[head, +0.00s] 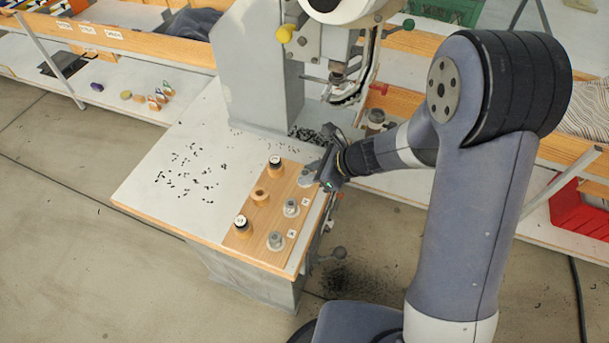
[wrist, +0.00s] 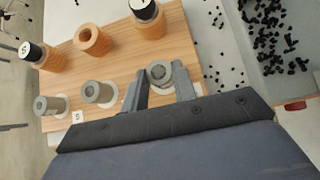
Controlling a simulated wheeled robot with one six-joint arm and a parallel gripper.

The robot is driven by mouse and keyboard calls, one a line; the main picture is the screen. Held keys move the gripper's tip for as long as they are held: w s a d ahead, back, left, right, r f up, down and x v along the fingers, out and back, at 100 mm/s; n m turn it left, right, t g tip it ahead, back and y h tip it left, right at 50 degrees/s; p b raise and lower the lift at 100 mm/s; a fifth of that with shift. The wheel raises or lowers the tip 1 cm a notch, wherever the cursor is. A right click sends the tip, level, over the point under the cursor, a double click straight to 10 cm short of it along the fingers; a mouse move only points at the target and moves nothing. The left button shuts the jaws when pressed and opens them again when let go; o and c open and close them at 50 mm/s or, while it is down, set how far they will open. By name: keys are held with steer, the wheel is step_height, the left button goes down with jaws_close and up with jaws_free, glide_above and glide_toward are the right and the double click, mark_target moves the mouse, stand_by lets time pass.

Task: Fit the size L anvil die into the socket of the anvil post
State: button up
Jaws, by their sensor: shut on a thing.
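My gripper (head: 322,180) is at the back right end of the wooden board, low over it. In the wrist view my gripper (wrist: 163,82) is shut on a grey round die (wrist: 159,71), one finger on each side. I cannot read a size on this die, nor tell whether it is clear of the board. Two other grey dies stand on the board: the middle one (head: 291,207) and the front one (head: 275,240). A grey upright cylinder (head: 375,117) behind my gripper looks like the anvil post; its socket is not clear to see.
The wooden board (head: 253,240) also bears two black-topped pieces (head: 241,223) (head: 275,161) and an empty wooden ring (head: 260,196). The press column (head: 258,80) stands at the back. Black bits (head: 190,170) litter the white table (head: 150,190). A red bin (head: 580,212) is at right.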

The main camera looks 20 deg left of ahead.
steer(key=shift+r+p, duration=2.2)
steer(key=shift+r, duration=0.7)
